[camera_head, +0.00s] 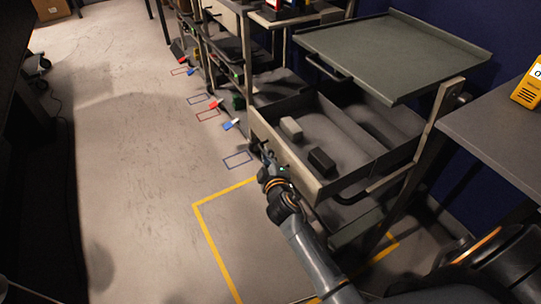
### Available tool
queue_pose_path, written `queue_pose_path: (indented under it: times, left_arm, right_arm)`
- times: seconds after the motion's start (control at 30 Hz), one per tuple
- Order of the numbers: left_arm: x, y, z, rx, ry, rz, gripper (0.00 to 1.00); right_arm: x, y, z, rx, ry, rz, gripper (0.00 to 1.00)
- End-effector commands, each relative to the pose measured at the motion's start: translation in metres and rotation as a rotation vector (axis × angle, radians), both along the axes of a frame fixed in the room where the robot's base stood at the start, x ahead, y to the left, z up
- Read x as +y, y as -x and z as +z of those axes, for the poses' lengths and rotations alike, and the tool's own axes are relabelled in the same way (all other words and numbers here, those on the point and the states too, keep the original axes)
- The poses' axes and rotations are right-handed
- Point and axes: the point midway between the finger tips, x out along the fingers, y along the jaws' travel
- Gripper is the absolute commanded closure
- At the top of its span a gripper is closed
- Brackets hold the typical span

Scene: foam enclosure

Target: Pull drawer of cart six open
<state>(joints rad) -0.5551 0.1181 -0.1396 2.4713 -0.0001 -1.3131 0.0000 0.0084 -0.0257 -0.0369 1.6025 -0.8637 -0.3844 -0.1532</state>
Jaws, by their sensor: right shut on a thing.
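A grey cart with a flat tray top (395,50) stands right of centre. Below the top, its drawer (345,125) sticks out to the left, so its inside shows. A light grey block (290,128) and a black block (321,161) lie in the drawer, left of a divider. My right gripper (267,157) is at the outer face of the drawer's front panel, shut on what seems to be its handle; the fingers and handle are small and dark here. My left gripper is not in view.
More carts (225,40) stand in a row behind. Yellow tape (218,250) marks the floor beside the cart. Small red and blue items (231,124) lie on the floor farther back. A grey table (500,130) stands at right. The floor at left is clear.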

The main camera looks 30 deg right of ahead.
Motion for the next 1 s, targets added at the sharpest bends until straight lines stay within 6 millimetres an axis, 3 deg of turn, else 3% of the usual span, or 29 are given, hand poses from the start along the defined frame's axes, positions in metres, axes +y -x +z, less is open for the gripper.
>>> queue_pose_path:
  times: [0.17, 0.2, 0.3, 0.67, 0.77, 1.0]
  left_arm:
    - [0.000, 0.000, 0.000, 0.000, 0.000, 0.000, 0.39]
    - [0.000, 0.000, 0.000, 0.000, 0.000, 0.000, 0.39]
    - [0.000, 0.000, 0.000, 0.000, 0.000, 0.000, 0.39]
    - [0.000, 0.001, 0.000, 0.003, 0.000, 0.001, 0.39]
    - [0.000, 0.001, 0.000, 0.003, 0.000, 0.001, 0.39]
    - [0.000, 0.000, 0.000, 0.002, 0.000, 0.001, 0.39]
  right_arm:
    - [0.000, 0.000, -0.001, 0.002, -0.001, 0.001, 1.00]
    - [0.000, 0.000, -0.001, 0.002, -0.001, 0.001, 0.85]
    - [0.000, 0.000, -0.001, 0.001, 0.000, 0.001, 0.68]
    - [0.001, 0.004, 0.000, 0.001, 0.000, 0.001, 0.68]
    - [0.004, 0.016, 0.002, 0.002, 0.000, 0.001, 0.68]
    - [0.017, 0.064, 0.012, 0.003, -0.002, 0.000, 0.68]
